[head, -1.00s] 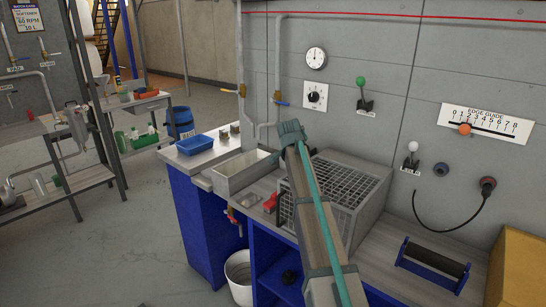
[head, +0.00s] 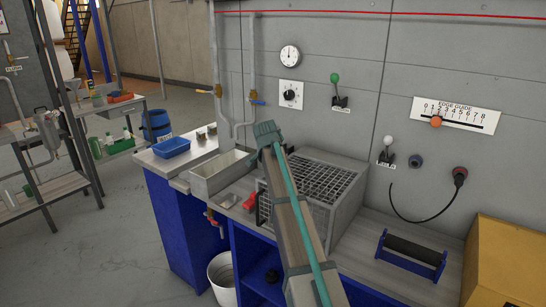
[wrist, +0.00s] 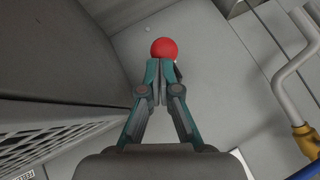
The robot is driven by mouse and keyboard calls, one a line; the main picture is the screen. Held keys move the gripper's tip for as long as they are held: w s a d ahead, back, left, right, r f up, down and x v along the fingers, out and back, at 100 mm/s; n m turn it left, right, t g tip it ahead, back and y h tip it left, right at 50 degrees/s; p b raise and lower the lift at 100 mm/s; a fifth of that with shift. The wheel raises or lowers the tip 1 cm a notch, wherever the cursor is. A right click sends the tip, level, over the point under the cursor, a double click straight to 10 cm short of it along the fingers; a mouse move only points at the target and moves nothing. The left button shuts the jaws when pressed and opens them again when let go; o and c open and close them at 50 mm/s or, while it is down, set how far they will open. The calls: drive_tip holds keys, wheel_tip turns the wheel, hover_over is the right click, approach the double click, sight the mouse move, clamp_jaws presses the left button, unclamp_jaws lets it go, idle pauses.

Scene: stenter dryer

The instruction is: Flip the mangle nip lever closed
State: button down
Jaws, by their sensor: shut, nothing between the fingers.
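A round red knob (wrist: 164,49) shows in the wrist view, just beyond my fingertips, with a little of a dark stem beside it. It looks like the nip lever's knob, but no label is readable. My gripper (wrist: 158,90) is shut and empty, its tips right at the knob's near side; I cannot tell whether they touch. In the head view my arm runs up over the bench, its teal end (head: 268,133) near the wall, and hides the knob and fingertips.
The grille-topped box (head: 330,185) stands right of my arm, the metal trough (head: 218,178) left. A pipe with a yellow-blue valve (head: 256,99) runs down the wall. Levers with green (head: 335,77) and white (head: 388,141) knobs are on the wall. A black roller (head: 411,250) lies at right.

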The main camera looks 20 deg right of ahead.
drive_tip(key=p+v, duration=0.3)
drive_tip(key=v, duration=0.7)
drive_tip(key=shift+f, duration=0.25)
drive_tip(key=shift+s+a+p, duration=0.15)
drive_tip(key=shift+s+p, duration=0.05)
drive_tip(key=shift+p, duration=0.1)
